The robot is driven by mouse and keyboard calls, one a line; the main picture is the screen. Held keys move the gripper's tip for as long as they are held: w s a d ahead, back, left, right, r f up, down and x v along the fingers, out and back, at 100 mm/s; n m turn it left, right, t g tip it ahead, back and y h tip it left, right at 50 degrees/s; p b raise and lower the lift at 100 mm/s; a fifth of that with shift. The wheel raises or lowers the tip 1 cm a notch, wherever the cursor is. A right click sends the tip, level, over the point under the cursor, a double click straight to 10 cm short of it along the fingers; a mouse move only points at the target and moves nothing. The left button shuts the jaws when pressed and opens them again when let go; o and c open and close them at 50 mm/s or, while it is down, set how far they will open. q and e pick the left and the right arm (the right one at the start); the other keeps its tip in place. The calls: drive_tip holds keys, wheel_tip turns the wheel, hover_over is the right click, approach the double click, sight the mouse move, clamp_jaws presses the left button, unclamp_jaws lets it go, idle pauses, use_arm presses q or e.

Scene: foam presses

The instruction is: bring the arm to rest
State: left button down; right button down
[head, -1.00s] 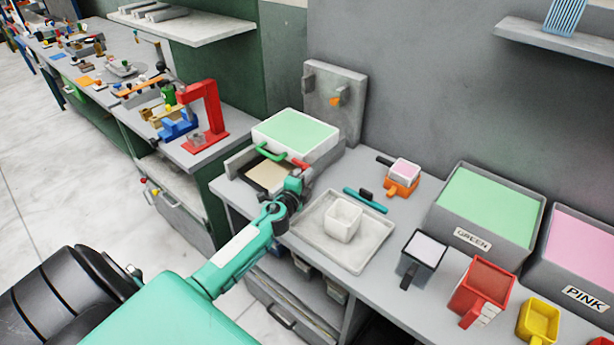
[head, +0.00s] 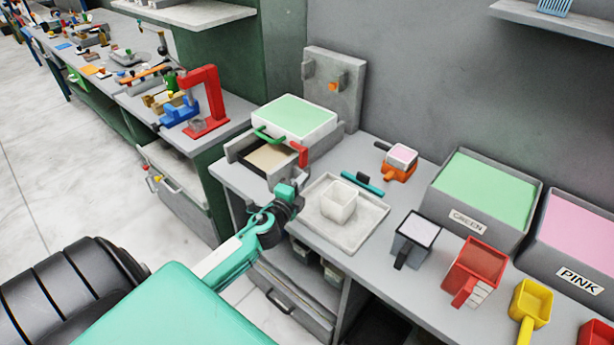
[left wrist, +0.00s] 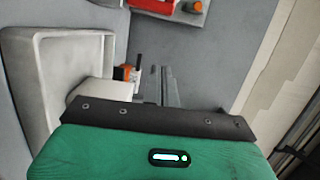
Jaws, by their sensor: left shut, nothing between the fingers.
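My left arm comes in from the lower left of the head view. My left gripper (head: 285,192) is at the bench's front edge, just left of the grey tray (head: 366,238), with nothing held. Its fingers also show in the left wrist view (left wrist: 168,84), close together and shut. A white square cup (head: 339,203) stands in the tray. Behind the gripper is a press with a green-topped white box (head: 296,118), a green handle (head: 268,136) and a red lever (head: 302,153). My right gripper does not show in either view.
A teal-handled tool (head: 362,184) lies behind the tray. An orange cup with pink content (head: 399,160), a dark cup (head: 417,231), a red scoop (head: 476,268) and a yellow scoop (head: 530,303) stand on the bench. GREEN (head: 441,207) and PINK (head: 540,256) bins stand at the right.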

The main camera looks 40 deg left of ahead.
use_arm(q)
drive_tip(key=shift+s, duration=0.6)
